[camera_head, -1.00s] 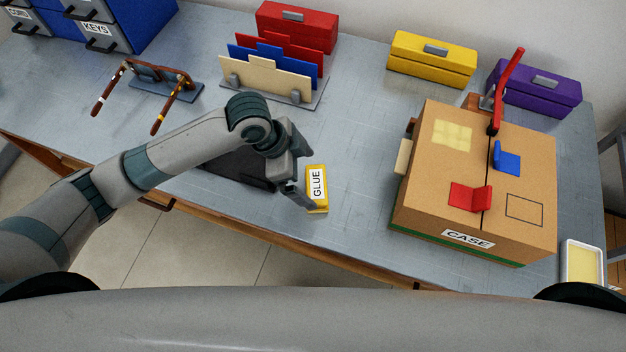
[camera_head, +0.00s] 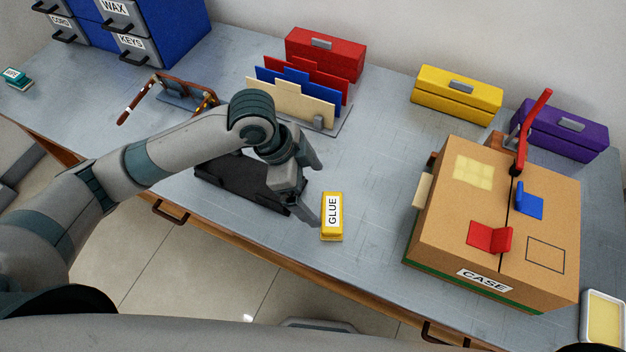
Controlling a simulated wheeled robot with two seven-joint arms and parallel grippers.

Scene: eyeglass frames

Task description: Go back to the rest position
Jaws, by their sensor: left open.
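My left arm comes in from the left, over the grey table (camera_head: 375,190). Its gripper (camera_head: 311,203) is open and empty, pointing down just left of the yellow GLUE box (camera_head: 332,228). A small gap seems to lie between the fingers and the box. The gripper partly covers a flat black tray (camera_head: 225,183). My right gripper is not in view.
Brown eyeglasses (camera_head: 140,105) stand at the back left, partly behind my arm. A file rack (camera_head: 300,105), a red box (camera_head: 325,55), yellow box (camera_head: 455,95) and purple box (camera_head: 565,130) line the back. A cardboard CASE (camera_head: 470,210) stands at the right. Blue drawers (camera_head: 180,30) stand back left.

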